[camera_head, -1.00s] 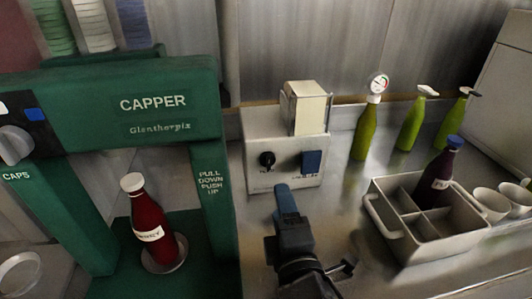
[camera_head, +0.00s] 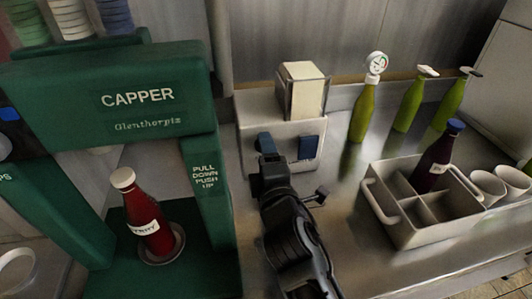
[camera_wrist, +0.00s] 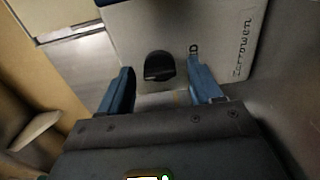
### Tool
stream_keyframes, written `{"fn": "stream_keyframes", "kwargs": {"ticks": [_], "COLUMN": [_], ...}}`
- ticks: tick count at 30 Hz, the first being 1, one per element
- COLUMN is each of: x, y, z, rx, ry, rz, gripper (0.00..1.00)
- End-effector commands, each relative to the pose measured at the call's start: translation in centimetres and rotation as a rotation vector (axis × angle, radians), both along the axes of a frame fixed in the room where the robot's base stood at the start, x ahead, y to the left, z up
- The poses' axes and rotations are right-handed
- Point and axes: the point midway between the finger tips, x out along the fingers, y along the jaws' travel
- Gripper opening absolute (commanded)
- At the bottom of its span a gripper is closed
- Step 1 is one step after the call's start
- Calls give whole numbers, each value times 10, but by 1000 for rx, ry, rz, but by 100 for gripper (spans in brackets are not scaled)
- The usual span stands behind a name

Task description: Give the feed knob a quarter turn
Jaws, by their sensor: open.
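The feed box (camera_head: 283,118) is a pale block with a cream-fronted holder on top, standing against the back wall. Its black knob (camera_wrist: 159,66) shows in the wrist view, on the box's face. My gripper (camera_wrist: 160,80) is open, with one blue finger on each side of the knob. The fingertips reach about level with it, and gaps seem to remain on both sides. In the head view, my gripper (camera_head: 265,143) covers the knob.
A green capper (camera_head: 110,90) with a red bottle (camera_head: 150,222) stands left. A grey divided crate (camera_head: 405,235) holding a dark bottle (camera_head: 432,163) sits right. Several green bottles (camera_head: 407,105) stand behind it, and white cups (camera_head: 487,185) beside it.

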Motion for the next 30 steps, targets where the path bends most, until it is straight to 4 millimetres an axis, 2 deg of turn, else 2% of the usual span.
{"fn": "stream_keyframes", "kwargs": {"ticks": [6, 23, 30], "x": [0, 0, 0], "y": [0, 0, 0], "z": [0, 0, -1], "rx": [0, 0, 19], "ry": [0, 0, 6], "rz": [0, 0, 0], "gripper": [62, 9, 8]}}
